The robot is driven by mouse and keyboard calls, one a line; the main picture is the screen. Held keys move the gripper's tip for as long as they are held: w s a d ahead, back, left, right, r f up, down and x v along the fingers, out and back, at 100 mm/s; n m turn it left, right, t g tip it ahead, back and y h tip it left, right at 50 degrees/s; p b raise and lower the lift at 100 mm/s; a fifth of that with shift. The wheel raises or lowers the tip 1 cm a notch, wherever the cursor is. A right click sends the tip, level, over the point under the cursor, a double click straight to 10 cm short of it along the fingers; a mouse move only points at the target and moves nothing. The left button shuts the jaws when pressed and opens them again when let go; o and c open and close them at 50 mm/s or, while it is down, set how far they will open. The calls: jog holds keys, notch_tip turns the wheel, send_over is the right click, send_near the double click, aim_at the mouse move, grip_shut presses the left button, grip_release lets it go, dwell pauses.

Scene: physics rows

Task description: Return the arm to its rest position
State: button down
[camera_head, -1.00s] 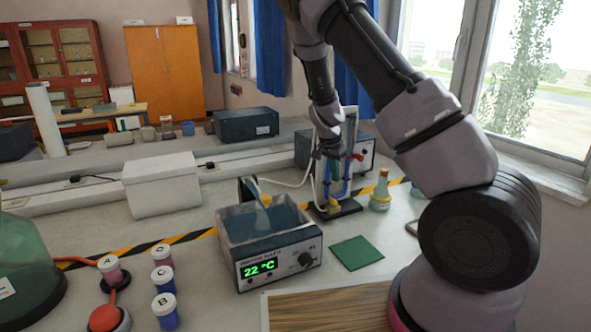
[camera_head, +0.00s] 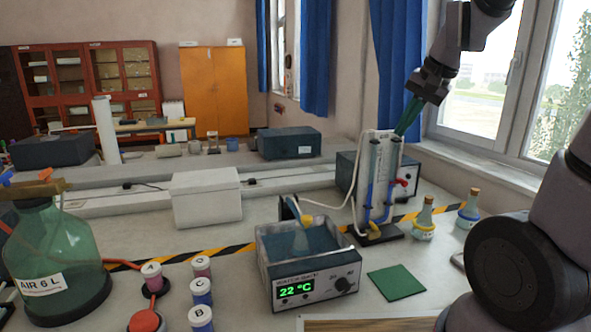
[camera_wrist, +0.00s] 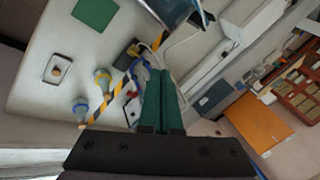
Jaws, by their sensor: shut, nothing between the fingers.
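My gripper (camera_head: 408,116) is raised in the air at the upper right of the head view, in front of the window side. Its green fingers point down and lie together, shut and empty. In the head view they overlap the top of the glass tube stand (camera_head: 378,180), and I cannot tell the exact gap. In the wrist view the shut fingers (camera_wrist: 163,90) reach over the bench, with the stand partly hidden beneath them. My arm comes in from the top right edge.
The water bath (camera_head: 312,262) reads 22 °C. A green mat (camera_head: 396,282), two small flasks (camera_head: 424,220), capped jars (camera_head: 201,292) and a large green bottle (camera_head: 60,255) stand on the bench. A white box (camera_head: 205,198) sits behind. The window (camera_head: 500,80) is close on the right.

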jog(key=s+r+n+t+h, duration=0.1)
jog(key=s+r, duration=0.4)
jog(key=s, duration=0.7)
jog(key=shift+s+r+n+t, duration=0.15)
jog(key=shift+n+t, duration=0.45)
jog(key=shift+n, duration=0.1)
jog(key=shift+d, duration=0.1)
dwell(0.6)
